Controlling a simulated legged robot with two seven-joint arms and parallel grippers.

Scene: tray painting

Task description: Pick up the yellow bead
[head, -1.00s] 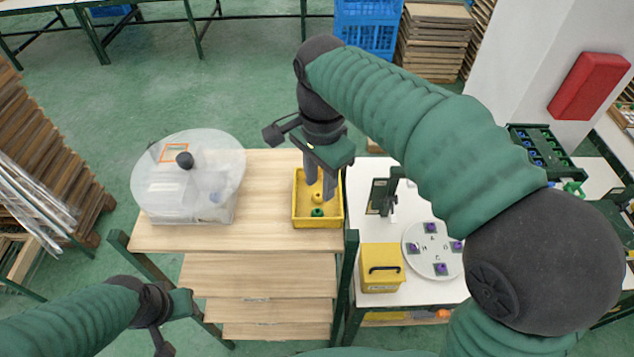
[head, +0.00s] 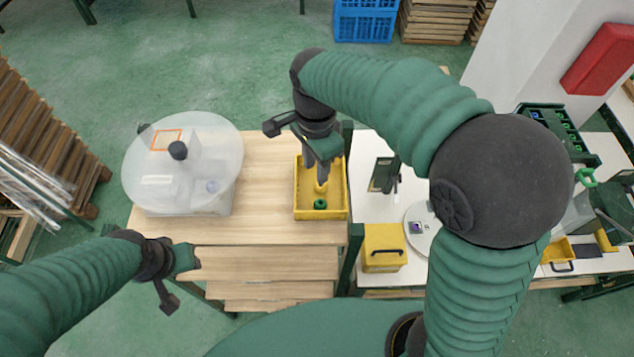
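The yellow bead (head: 321,188) is in the yellow tray (head: 299,211) on the wooden table, behind a green bead (head: 320,204). My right gripper (head: 318,174) points down into the tray, with its fingertips at the yellow bead and partly covering it. Its fingers look close together, but whether they are shut on the bead cannot be told. My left gripper (head: 193,262) is at the lower left, in front of the table and away from the tray; its fingers do not show clearly.
A clear round-lidded container (head: 190,190) stands left on the table. Right of the tray, a white table holds a yellow box (head: 383,248), a small dark stand (head: 382,175) and a white round plate (head: 420,238), partly hidden by my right arm. Bare wood lies between container and tray.

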